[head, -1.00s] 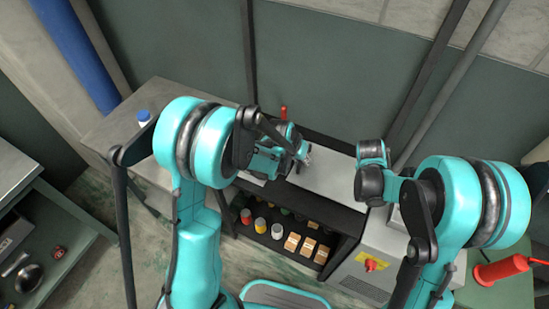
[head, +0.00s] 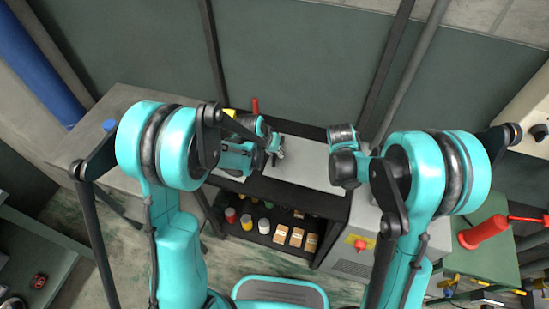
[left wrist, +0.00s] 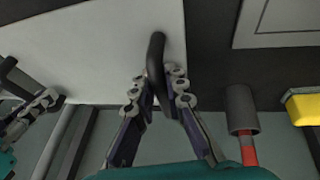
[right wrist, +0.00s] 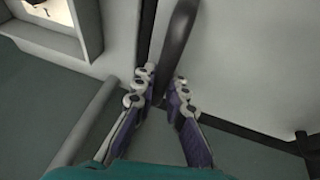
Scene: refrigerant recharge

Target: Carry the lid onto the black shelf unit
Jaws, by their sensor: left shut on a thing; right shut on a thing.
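The lid (head: 306,160) is a flat light-grey panel with black bar handles. In the head view it lies over the top of the black shelf unit (head: 325,204); I cannot tell whether it touches. My left gripper (head: 276,152) is shut on one handle; the left wrist view shows its fingers (left wrist: 160,92) around the black handle (left wrist: 155,62), with the lid (left wrist: 85,50) beyond. My right gripper (right wrist: 165,90) is shut on another black handle (right wrist: 178,45) of the lid (right wrist: 245,60). In the head view my right arm hides it.
Tins and small boxes (head: 296,237) stand on the shelf below. A grey machine with a red switch (head: 360,243) is at the right. A grey table (head: 95,140) is at the left.

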